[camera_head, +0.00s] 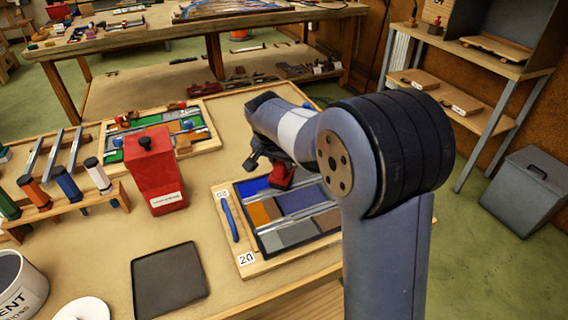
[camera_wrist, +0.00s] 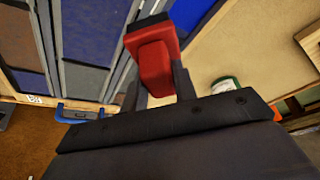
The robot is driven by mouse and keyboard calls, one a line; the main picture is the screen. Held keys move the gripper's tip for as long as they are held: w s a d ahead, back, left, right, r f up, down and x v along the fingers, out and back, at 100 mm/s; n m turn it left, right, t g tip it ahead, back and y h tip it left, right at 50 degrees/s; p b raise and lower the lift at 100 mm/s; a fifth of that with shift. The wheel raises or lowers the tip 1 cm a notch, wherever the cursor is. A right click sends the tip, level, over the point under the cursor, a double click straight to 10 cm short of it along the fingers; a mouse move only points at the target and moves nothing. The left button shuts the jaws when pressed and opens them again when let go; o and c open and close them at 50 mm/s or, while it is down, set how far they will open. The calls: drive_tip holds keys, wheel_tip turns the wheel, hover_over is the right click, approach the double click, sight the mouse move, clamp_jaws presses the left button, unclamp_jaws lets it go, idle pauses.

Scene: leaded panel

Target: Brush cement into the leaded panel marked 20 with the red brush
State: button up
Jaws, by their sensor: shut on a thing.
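The leaded panel (camera_head: 265,212) lies on a wooden board (camera_head: 262,267) on the bench, with blue, orange and grey panes between pale lead lines. A tag reading 20 (camera_head: 246,259) is at the board's near left corner. My gripper (camera_head: 268,162) is over the far part of the panel, shut on the red brush (camera_head: 283,176). In the wrist view, the red brush (camera_wrist: 155,62) stands between the fingers of my gripper (camera_wrist: 157,92), with panel panes (camera_wrist: 88,42) to its left. The bristles are hidden, and I cannot tell whether they touch the panel.
A blue handle (camera_head: 229,218) lies along the board's left edge. A red box (camera_head: 155,170), a tool rack (camera_head: 70,203), a black tray (camera_head: 168,280) and a cement tub (camera_head: 20,288) stand to the left. Another colourful panel (camera_head: 160,139) lies behind. A grey bin (camera_head: 528,190) stands on the floor at right.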

drive_tip(key=shift+w, duration=0.25)
drive_tip(key=shift+w+a+p, duration=0.3)
drive_tip(key=shift+w+p, duration=0.05)
drive_tip(key=shift+w, duration=0.3)
drive_tip(key=shift+w+a+p, duration=0.25)
drive_tip(key=shift+w+p, duration=0.1)
drive_tip(key=shift+w, duration=0.3)
drive_tip(key=shift+s+a, duration=0.25)
drive_tip(key=shift+a, duration=0.35)
drive_tip(key=shift+s+a, duration=0.2)
drive_tip(key=shift+a, duration=0.35)
drive_tip(key=shift+a, duration=0.1)
drive_tip(key=shift+s+a, duration=0.25)
drive_tip(key=shift+a, duration=0.3)
drive_tip(key=shift+s+a, duration=0.2)
drive_tip(key=shift+a, duration=0.35)
drive_tip(key=shift+s+f+b, duration=0.1)
drive_tip(key=shift+b, duration=0.2)
